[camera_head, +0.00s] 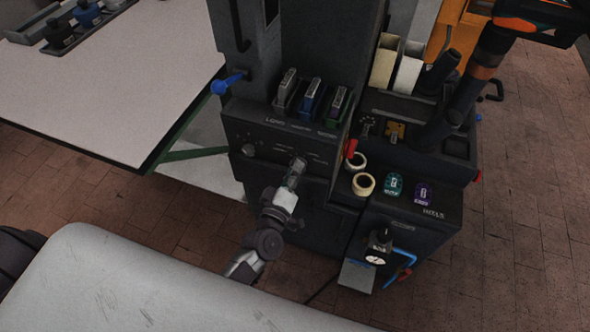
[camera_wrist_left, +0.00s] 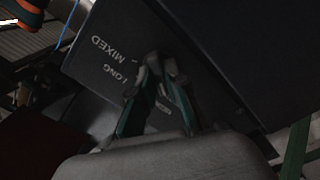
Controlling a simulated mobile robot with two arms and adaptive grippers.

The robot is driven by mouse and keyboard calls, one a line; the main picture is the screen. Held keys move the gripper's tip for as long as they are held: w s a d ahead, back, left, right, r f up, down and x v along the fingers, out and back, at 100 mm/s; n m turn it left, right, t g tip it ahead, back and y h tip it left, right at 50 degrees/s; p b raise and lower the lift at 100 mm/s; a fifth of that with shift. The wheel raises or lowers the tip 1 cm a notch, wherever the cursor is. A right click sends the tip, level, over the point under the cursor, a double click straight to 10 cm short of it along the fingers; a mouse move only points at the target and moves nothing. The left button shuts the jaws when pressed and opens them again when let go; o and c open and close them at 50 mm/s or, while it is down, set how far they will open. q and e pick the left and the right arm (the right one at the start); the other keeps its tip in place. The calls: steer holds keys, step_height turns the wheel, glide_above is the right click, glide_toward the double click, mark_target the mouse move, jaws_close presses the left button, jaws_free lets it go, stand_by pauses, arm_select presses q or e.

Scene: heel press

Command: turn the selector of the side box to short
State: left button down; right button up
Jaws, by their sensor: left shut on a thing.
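The side box (camera_head: 240,133) is dark, with small pale markings and a round knob (camera_head: 248,150) on its front. My left gripper (camera_head: 297,168) reaches up to the right part of this front. In the left wrist view its two dark and teal fingers (camera_wrist_left: 158,82) are closed together at the box face (camera_wrist_left: 120,25). They are shut on the selector, which is mostly hidden between and behind them. The printed words MIXED and LONG show beside the fingertips. The word SHORT is not readable, and the selector's exact pointing direction cannot be told. My right gripper is not in view.
Three small coloured units (camera_head: 312,95) stand on the box, with a blue-ended lever (camera_head: 228,83) at its left. Tape rolls (camera_head: 364,184) and a lower dark box (camera_head: 425,212) are at the right. A pale table (camera_head: 100,90) fills the upper left.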

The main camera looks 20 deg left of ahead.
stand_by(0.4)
arm_select(q)
steer(key=c, duration=1.2)
jaws_free()
steer(key=shift+s, duration=0.1)
steer(key=s, duration=1.2)
steer(key=shift+a, duration=0.2)
steer(key=shift+w, duration=0.1)
